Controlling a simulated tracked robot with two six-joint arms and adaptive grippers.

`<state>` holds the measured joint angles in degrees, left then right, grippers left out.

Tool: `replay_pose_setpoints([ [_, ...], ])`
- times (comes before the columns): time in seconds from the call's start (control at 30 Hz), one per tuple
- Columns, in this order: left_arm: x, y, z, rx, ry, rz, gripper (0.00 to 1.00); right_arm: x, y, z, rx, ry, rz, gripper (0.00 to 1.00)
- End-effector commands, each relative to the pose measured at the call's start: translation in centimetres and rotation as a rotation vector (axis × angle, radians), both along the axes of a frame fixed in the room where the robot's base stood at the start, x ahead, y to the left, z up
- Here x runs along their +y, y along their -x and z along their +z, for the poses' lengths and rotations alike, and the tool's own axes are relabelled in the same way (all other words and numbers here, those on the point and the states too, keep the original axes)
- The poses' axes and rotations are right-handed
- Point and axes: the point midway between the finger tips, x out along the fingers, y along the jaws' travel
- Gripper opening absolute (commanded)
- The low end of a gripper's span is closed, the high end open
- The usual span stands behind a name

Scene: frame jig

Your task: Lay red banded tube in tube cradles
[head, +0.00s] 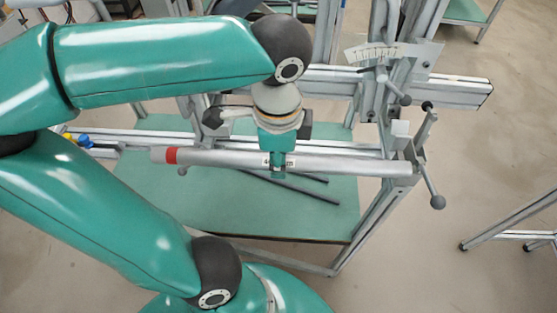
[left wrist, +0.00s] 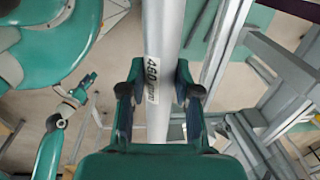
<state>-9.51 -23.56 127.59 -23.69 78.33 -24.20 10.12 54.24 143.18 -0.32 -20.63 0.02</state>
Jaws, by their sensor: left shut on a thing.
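The long silver-grey tube (head: 345,164) has a red band (head: 171,156) near its left end and a small printed label. It lies nearly level across the head view. My left gripper (head: 277,168) points down and is shut around the tube near its middle. In the left wrist view its two fingers (left wrist: 160,95) flank the tube (left wrist: 162,30) beside the label (left wrist: 153,72). The tube's right end is at a grey bracket (head: 418,152) with ball-ended levers; I cannot tell whether they touch. No cradle is clearly visible at the banded end. My right gripper (left wrist: 78,92) seems to show small in the left wrist view.
Aluminium frame rails (head: 450,90) run behind the tube, with an upright at the right. A green shelf (head: 220,208) lies below, with dark rods (head: 305,190) on it. Blue and yellow parts (head: 78,140) sit at the left.

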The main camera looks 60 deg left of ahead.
Motion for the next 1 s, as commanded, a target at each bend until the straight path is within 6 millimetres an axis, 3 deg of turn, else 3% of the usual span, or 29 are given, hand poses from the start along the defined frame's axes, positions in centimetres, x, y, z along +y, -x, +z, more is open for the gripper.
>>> replay_pose_setpoints([
  [0.3,1.4,-1.1,-2.3,-0.002,0.0,0.003,0.0,0.0,0.0,-2.5,0.0,0.0,0.0,0.4],
  [1.0,5.8,-4.6,-1.9,-0.001,-0.001,0.003,0.0,0.0,0.0,-2.7,0.0,0.0,0.0,0.4],
])
